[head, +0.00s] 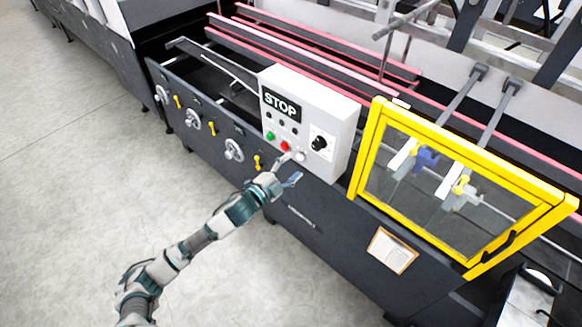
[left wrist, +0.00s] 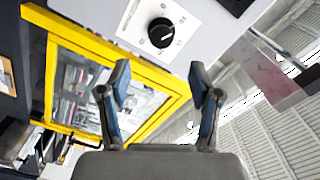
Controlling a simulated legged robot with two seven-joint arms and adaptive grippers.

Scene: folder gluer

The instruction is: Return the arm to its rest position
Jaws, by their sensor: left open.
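My left arm reaches up from the bottom left in the head view. Its gripper (head: 291,168) is in front of the lower part of the white control box (head: 328,95). In the left wrist view the two fingers of my left gripper (left wrist: 160,85) stand apart with nothing between them. The box carries a STOP label, a green button (head: 270,136), a red button (head: 284,146) and a black rotary knob (head: 319,143). The knob also shows in the left wrist view (left wrist: 161,32), beyond the fingertips. My right gripper is not in view.
A yellow-framed clear guard (head: 455,187) stands right of the box. Handwheels (head: 234,150) and yellow levers (head: 257,162) line the machine's dark side panel. Pink-red belts (head: 290,50) run behind the box. The grey floor (head: 90,200) at left is clear.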

